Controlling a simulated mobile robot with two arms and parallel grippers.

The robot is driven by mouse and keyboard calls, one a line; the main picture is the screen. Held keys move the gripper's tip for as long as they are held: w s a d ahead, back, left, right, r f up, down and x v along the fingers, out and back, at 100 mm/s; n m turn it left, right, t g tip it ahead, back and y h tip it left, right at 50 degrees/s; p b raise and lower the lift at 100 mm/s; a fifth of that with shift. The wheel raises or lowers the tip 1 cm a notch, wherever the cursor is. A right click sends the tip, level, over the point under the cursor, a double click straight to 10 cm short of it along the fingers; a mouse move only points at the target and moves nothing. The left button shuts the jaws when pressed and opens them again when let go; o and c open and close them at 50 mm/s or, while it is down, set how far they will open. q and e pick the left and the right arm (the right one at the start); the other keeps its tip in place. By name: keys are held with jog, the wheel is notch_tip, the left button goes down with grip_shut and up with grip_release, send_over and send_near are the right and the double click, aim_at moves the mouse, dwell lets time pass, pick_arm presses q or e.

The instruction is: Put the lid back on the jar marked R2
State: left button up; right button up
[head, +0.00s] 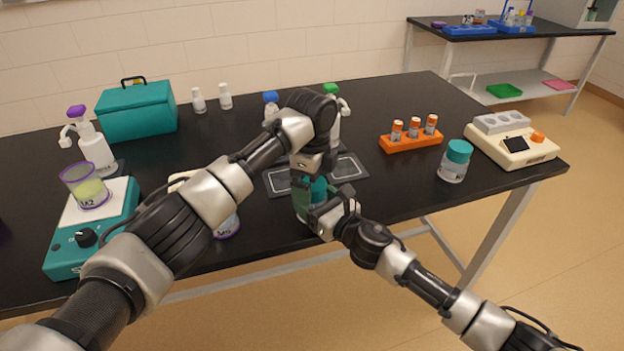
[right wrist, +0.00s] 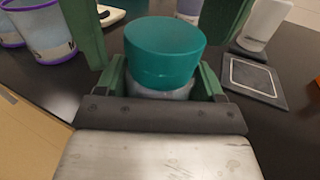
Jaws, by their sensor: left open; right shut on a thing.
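A jar (right wrist: 160,91) stands upright on the front part of the black bench; its marking is hidden. My right gripper (head: 322,214) is shut around its body from the front right. A teal lid (right wrist: 165,52) sits level on top of the jar. My left gripper (head: 311,188) points down from above. In the right wrist view its green fingers stand open on both sides of the lid, with gaps. Another jar with a teal lid (head: 455,161) stands at the right of the bench; its marking is not readable.
An orange rack (head: 411,142) with several vials and a beige device (head: 511,140) are at the right. Dark mats (head: 347,168) lie behind the held jar. At the left are a teal stirrer (head: 60,256) with a beaker (head: 84,186), a bottle and a teal box (head: 137,110).

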pick_arm(q)
notch_tip(320, 180, up, 12)
dwell(0.5)
pick_arm(e)
jog(key=o, duration=1.8)
pick_arm(q)
jog(key=shift+f+b, duration=0.35)
pick_arm(e)
jog(key=v, duration=1)
jog(key=shift+s+d, duration=0.25)
jog(key=shift+s, duration=0.05)
